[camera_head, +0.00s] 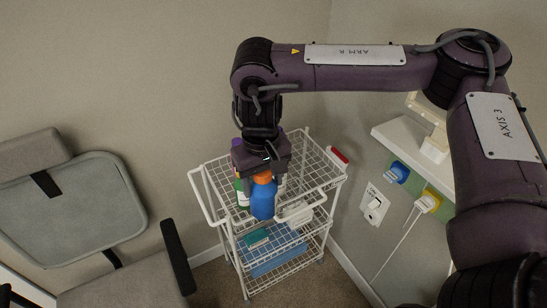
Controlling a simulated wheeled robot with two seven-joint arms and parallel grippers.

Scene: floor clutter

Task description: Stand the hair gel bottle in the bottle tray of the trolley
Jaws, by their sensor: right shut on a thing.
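My right gripper (263,168) hangs pointing down over the top of the white wire trolley (318,170). It is shut on a blue bottle with an orange cap (262,202), which I take to be the hair gel bottle. The bottle is upright, gripped near its cap. Its base shows near the trolley's front top edge; I cannot tell whether it touches anything. A green bottle (242,193) is just left of it, and something purple shows behind the gripper. The bottle tray cannot be clearly told from the top basket, as my gripper and the bottles hide part of it. My left gripper is out of view.
Lower trolley shelves hold a teal item (256,239) and a blue item (278,262). An office chair (80,215) stands left. A wall shelf (408,143) and blue and yellow plugs (397,172) are right. The trolley's far top right looks bare.

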